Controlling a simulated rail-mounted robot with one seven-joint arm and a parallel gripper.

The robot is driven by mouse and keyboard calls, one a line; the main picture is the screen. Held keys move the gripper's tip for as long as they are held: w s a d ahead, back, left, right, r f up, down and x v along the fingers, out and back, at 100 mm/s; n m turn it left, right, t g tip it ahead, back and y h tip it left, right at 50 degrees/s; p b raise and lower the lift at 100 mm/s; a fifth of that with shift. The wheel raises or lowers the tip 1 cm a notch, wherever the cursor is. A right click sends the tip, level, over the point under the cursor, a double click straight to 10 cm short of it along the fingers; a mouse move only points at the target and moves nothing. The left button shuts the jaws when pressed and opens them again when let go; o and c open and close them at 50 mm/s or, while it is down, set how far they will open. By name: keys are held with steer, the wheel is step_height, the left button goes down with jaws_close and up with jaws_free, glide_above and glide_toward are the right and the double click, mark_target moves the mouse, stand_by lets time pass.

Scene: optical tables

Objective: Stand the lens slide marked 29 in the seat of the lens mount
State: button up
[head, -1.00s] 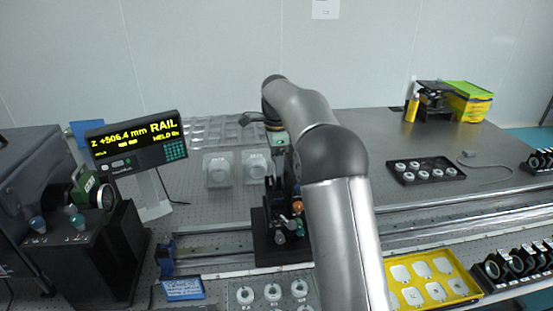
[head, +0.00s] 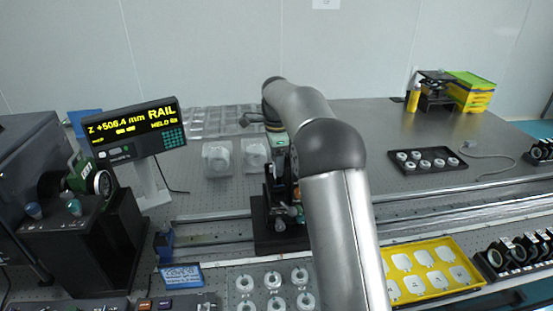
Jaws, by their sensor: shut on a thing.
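My gripper (head: 280,150) is at the end of my arm, over the black lens mount (head: 279,222) on the rail. My arm and wrist hide most of the jaws. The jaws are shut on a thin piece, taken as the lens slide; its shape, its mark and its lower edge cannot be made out. The mount stands upright on a dark base. I cannot tell whether the held piece touches the seat, which is hidden behind the wrist and mount parts.
A yellow tray (head: 466,291) of pale slides lies front right, with black holders (head: 496,258) beside it. A dark tray of white rings (head: 408,168) is at back right. A display (head: 134,128) stands at left. White ringed parts (head: 273,281) lie in front of the mount. The rail continues clear to the right.

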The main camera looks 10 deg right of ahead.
steer(key=shift+f, duration=0.15)
stand_by(0.3)
steer(key=o, duration=1.5)
steer(key=shift+r+p, duration=3.5)
steer(key=shift+r, duration=1.5)
